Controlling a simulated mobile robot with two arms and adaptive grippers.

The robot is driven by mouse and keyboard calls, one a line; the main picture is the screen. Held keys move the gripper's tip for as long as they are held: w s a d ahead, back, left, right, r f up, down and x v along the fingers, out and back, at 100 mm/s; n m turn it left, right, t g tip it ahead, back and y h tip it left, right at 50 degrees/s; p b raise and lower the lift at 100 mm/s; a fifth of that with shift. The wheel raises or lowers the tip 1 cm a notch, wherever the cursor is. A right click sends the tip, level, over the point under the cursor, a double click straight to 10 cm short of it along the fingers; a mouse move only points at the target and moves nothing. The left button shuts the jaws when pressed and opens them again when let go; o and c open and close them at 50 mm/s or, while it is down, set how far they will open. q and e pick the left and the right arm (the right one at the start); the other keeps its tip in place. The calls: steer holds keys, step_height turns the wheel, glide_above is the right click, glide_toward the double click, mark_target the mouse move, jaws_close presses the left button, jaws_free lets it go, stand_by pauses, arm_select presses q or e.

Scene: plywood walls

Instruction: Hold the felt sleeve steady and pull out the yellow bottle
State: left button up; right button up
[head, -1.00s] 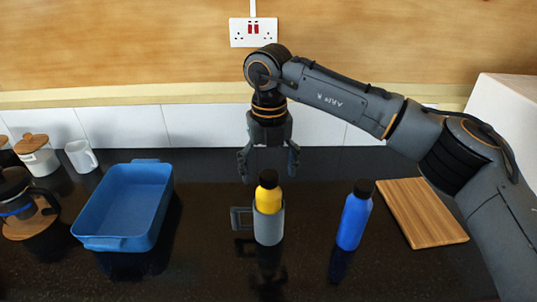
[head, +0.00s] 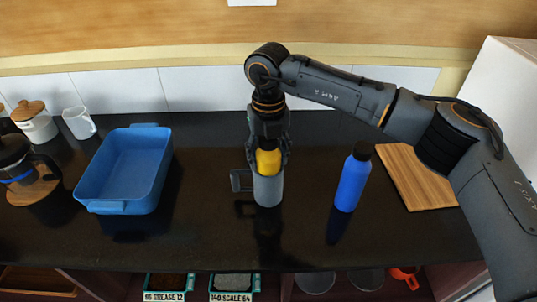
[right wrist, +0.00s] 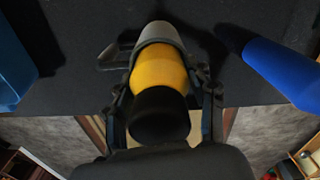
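The yellow bottle (head: 268,164) stands upright in the grey felt sleeve (head: 268,190), which has a loop handle on its left side. The black cap is hidden in the head view but shows in the right wrist view, where the yellow bottle (right wrist: 160,80) sits in the mouth of the sleeve (right wrist: 158,34). My right gripper (head: 268,160) is lowered over the bottle's top from above, with one finger on each side. In the right wrist view its fingers (right wrist: 162,85) flank the bottle with narrow gaps, so it looks open. My left gripper is not in view.
A blue tray (head: 124,165) lies to the left, with a coffee press (head: 18,170), jar (head: 35,125) and mug (head: 78,123) beyond. Dark counter is clear around the sleeve.

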steer(key=c, duration=0.7)
steer(key=o, duration=1.5)
steer(key=shift+r, duration=4)
